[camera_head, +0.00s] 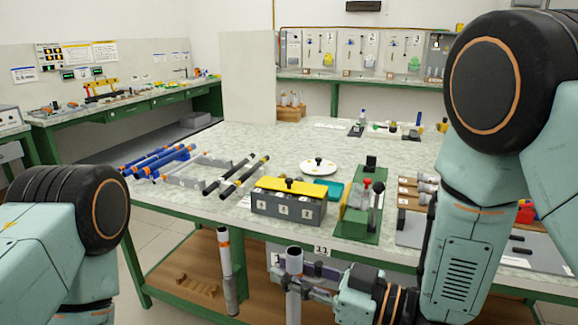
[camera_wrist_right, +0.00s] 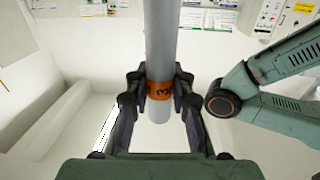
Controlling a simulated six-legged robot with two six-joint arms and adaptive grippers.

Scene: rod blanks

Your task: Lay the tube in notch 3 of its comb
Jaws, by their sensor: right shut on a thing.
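My right gripper (camera_head: 308,287) is in front of the workbench's near edge, shut on an upright grey tube (camera_head: 294,262). In the right wrist view the gripper (camera_wrist_right: 159,100) has a finger on either side of the tube (camera_wrist_right: 162,40), at its orange band (camera_wrist_right: 159,90) marked 3. A second upright grey tube (camera_head: 228,265) with an orange band hangs or stands left of it; what supports it is unclear. A pale grey notched rack (camera_head: 208,168), possibly the comb, lies on the bench near blue tubes; its notch numbers are unreadable. My left gripper is out of view.
Black rods (camera_head: 236,174) lie right of the blue tubes (camera_head: 160,160). A grey numbered box with a yellow top (camera_head: 287,207), a white dish (camera_head: 318,166) and a green fixture (camera_head: 358,215) stand along the bench. The bench's back middle is mostly clear.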

